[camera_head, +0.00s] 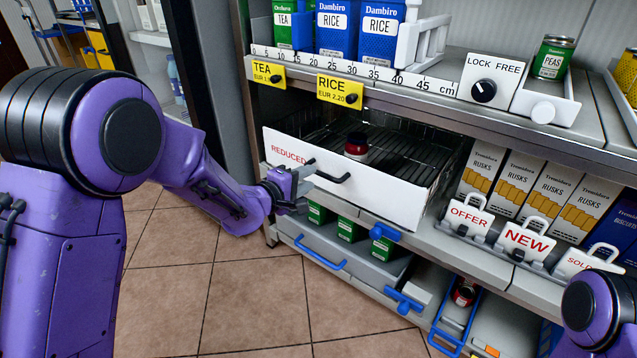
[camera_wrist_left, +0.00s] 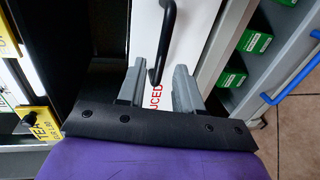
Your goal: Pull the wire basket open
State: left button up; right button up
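The wire basket (camera_head: 395,197) is a dark wire tray with a white front panel marked REDUCED, on the middle shelf. A jar with a dark red lid (camera_head: 356,146) stands inside it. A black bar handle (camera_head: 333,177) sits on the panel; it also shows in the left wrist view (camera_wrist_left: 166,32). My left gripper (camera_head: 304,179) is in front of the panel at the handle's left end. In the left wrist view its grey fingers (camera_wrist_left: 160,82) are apart, with the handle's near end between them. A gap shows beside the handle. My right gripper is out of view.
Above are TEA and RICE packs (camera_head: 334,28) and a LOCK FREE dial box (camera_head: 490,80). Below is a grey drawer (camera_head: 345,262) with green boxes and blue handles. RUSKS boxes (camera_head: 515,183) and sign holders stand right. The tiled floor (camera_head: 250,300) in front is clear.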

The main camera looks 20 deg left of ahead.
aim_at(317, 174)
pick_arm(q)
jog(key=b+x, duration=0.1)
jog(key=x, duration=0.4)
jog(key=shift+w+f+b, duration=0.1)
jog(key=shift+w+b, duration=0.2)
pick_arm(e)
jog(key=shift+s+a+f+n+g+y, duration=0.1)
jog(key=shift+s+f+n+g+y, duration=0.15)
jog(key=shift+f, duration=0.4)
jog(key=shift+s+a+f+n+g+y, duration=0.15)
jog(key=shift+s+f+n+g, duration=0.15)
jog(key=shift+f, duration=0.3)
pick_arm(q)
grip_shut()
